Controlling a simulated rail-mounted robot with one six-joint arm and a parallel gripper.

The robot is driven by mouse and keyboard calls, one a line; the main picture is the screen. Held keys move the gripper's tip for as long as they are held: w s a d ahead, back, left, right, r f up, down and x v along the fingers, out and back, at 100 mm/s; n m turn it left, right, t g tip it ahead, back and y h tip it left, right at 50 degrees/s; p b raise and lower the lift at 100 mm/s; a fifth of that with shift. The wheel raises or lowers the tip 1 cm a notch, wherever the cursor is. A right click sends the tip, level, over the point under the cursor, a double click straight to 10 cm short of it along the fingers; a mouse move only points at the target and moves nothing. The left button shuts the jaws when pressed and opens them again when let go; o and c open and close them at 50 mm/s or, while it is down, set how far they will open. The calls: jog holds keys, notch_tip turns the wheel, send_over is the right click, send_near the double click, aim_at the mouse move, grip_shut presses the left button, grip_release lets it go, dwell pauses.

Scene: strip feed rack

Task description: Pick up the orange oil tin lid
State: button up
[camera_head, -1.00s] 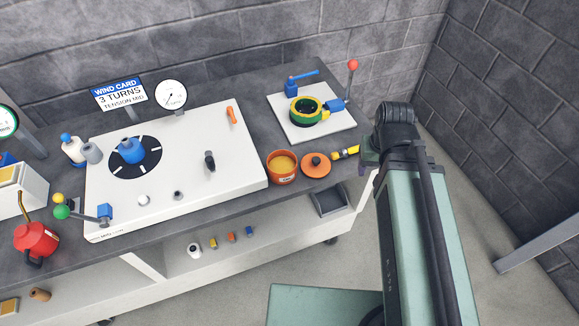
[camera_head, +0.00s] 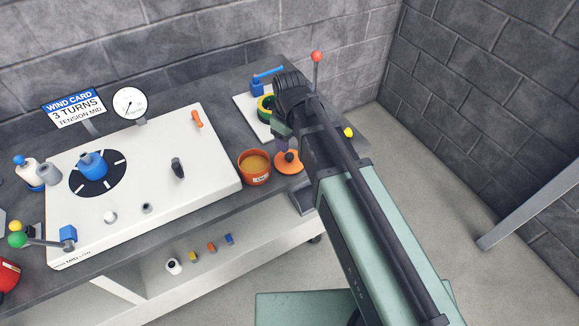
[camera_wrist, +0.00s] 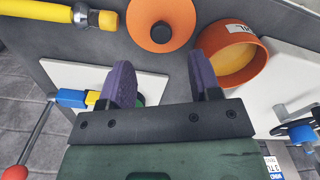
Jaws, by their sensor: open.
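The orange oil tin lid (camera_head: 288,162) lies flat on the dark bench top, a disc with a dark round knob at its centre. It also shows in the wrist view (camera_wrist: 174,19) at the top, ahead of the fingertips. The orange oil tin (camera_head: 255,168) stands open just left of the lid, with yellowish contents; in the wrist view the tin (camera_wrist: 233,55) is at upper right. My gripper (camera_wrist: 162,80) is open and empty, its two purple fingers apart, with the lid beyond them.
A yellow-ended tool (camera_wrist: 90,17) lies beside the lid. A white plate (camera_head: 247,112) with a green-and-yellow ring sits behind my arm. The large white board (camera_head: 140,215) with a blue knob fills the bench to the left. The bench's front edge is close to the lid.

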aim_at(289, 155)
notch_tip(289, 155, down, 8)
jog(key=b, duration=0.6)
jog(key=shift+r, duration=0.35)
jog(key=c, duration=1)
